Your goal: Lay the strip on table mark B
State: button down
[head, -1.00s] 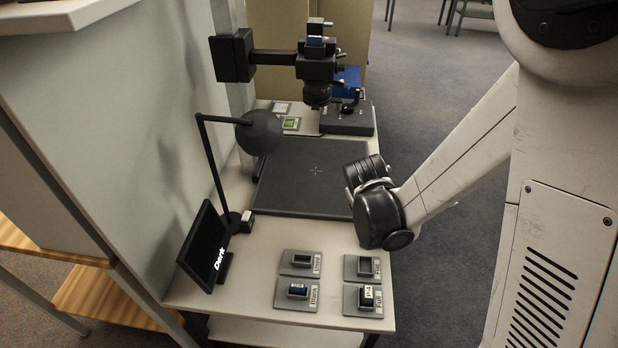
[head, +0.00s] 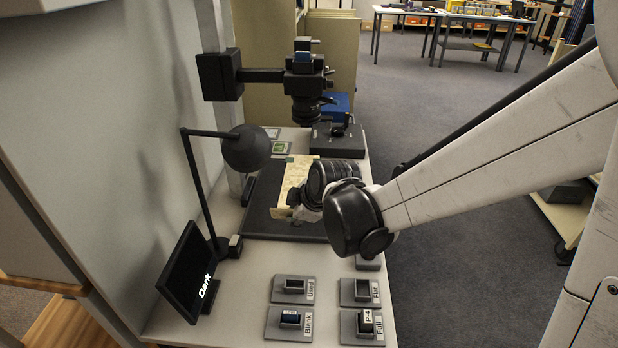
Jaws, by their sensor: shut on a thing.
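My gripper (head: 303,208) is above the dark board of the camera stand, partly hidden behind my own dark wrist. It is shut on a cream, mottled, paper-like piece, which I take for the strip (head: 291,183). The strip shows at the gripper's left and is tilted up over the board; its right part is hidden behind the wrist. I cannot tell whether its lower edge touches the board. No mark B can be read in the head view; far tables (head: 410,12) stand at the back.
A dark board (head: 262,215) lies under a camera (head: 303,85) on an arm. A lamp (head: 245,148) and a monitor reading "Dark" (head: 190,272) stand at left. Labelled holders "Used" (head: 293,290), "Blank" (head: 289,323), "Flat" (head: 361,293) and "Full" (head: 364,325) sit in front. Open floor lies right.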

jog(key=w+d+f+b, duration=0.1)
jog(key=w+d+f, duration=0.1)
jog(key=f, duration=0.1)
jog(key=w+d+f+b, duration=0.2)
jog(key=w+d+f, duration=0.1)
jog(key=f, duration=0.1)
jog(key=w+d+f+b, duration=0.1)
jog(key=w+d+f, duration=0.1)
jog(key=d+f, duration=0.1)
jog(key=shift+w+f+b, duration=0.15)
jog(key=shift+f+b, duration=0.15)
jog(key=shift+b, duration=0.1)
jog(key=c, duration=1.8)
grip_release()
jog(key=shift+c, duration=0.2)
jog(key=shift+d+r, duration=0.1)
jog(key=shift+r, duration=0.05)
